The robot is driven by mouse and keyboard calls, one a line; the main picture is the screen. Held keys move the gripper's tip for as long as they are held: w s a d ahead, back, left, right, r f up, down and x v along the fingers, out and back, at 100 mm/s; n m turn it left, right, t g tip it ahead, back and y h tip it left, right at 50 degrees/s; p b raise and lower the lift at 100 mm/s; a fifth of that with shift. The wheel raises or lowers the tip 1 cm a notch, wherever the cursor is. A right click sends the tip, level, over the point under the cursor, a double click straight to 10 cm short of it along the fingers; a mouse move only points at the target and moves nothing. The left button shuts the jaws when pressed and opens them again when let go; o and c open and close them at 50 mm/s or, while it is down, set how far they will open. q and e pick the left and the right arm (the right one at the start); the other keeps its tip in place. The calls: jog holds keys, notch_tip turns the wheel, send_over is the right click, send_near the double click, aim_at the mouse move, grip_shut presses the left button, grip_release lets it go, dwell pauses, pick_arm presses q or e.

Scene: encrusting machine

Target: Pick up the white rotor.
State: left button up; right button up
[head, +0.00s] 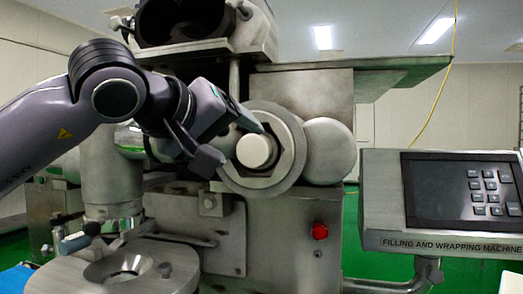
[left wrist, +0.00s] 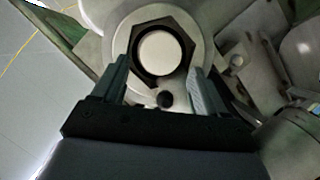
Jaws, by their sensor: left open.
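The white rotor (head: 257,151) shows as a round white end in the hexagonal opening of a round metal housing (head: 283,180) on the machine. In the left wrist view the rotor (left wrist: 159,53) sits inside a dark ring, ahead of the fingers and between their lines. My left gripper (head: 240,140) reaches in from the left in front of the housing. In the left wrist view its two fingers (left wrist: 160,82) are apart with nothing between them. I cannot tell whether a finger touches the housing. My right gripper is not in view.
A control panel (head: 440,205) with a screen and keys stands at the right. A red button (head: 320,231) is on the machine front below the housing. A round metal plate (head: 75,275) is at the lower left. A metal shelf (head: 400,64) juts out above right.

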aim_at(249, 142)
pick_arm(q)
jog(key=x, duration=0.5)
jog(key=shift+a+r+p, duration=0.1)
jog(key=shift+p, duration=0.2)
jog(key=c, duration=1.1)
jog(key=shift+r, duration=0.1)
jog(key=shift+r, duration=0.3)
jog(key=s+a+b, duration=0.1)
jog(key=s+a, duration=0.2)
jog(key=s, duration=0.5)
jog(key=s+a+b, duration=0.1)
jog(key=s+a, duration=0.1)
jog(key=s, duration=0.7)
jog(key=shift+a, duration=0.35)
